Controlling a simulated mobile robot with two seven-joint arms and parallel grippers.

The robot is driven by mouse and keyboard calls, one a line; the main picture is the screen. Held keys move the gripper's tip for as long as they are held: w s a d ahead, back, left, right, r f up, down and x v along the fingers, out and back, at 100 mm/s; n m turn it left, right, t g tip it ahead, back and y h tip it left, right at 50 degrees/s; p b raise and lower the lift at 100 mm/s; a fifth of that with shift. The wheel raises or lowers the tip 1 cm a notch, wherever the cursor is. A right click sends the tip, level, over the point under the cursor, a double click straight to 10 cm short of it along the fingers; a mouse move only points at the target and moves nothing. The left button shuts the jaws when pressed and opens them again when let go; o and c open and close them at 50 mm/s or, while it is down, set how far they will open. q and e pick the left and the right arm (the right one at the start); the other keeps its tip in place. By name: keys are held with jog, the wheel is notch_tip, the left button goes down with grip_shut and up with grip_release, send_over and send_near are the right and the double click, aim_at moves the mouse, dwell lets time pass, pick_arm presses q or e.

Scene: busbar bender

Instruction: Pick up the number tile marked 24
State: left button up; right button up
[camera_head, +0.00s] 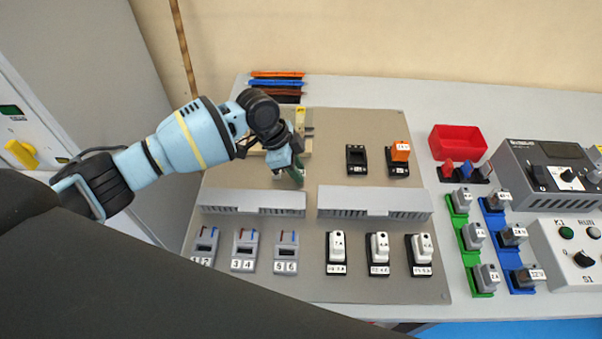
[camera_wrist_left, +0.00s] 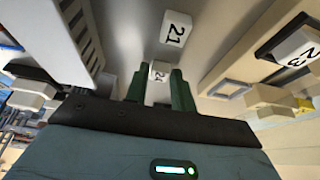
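My left gripper (camera_head: 297,176) points down over the grey panel in the head view, just behind the left grey slotted duct (camera_head: 250,200). In the left wrist view its two green fingers (camera_wrist_left: 160,80) stand apart. The white tile marked 24 (camera_wrist_left: 160,71) shows in the gap between the fingertips; I cannot tell whether they touch it. A white tile marked 21 (camera_wrist_left: 176,28) lies beyond it, and one marked 23 (camera_wrist_left: 296,48) is at the right. In the head view the arm and gripper hide the tile marked 24. My right gripper is not in view.
A second slotted duct (camera_head: 374,202) stands right of the gripper. Several switches and breakers fill the panel's front. A red bin (camera_head: 458,141), green and blue racks and grey control boxes (camera_head: 546,170) stand at the right. Bare panel (camera_head: 330,125) lies right of the arm.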

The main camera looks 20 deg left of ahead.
pick_arm(q)
grip_shut()
jog(key=shift+r, duration=0.1)
notch_tip(320, 180, up, 10)
dwell(0.5)
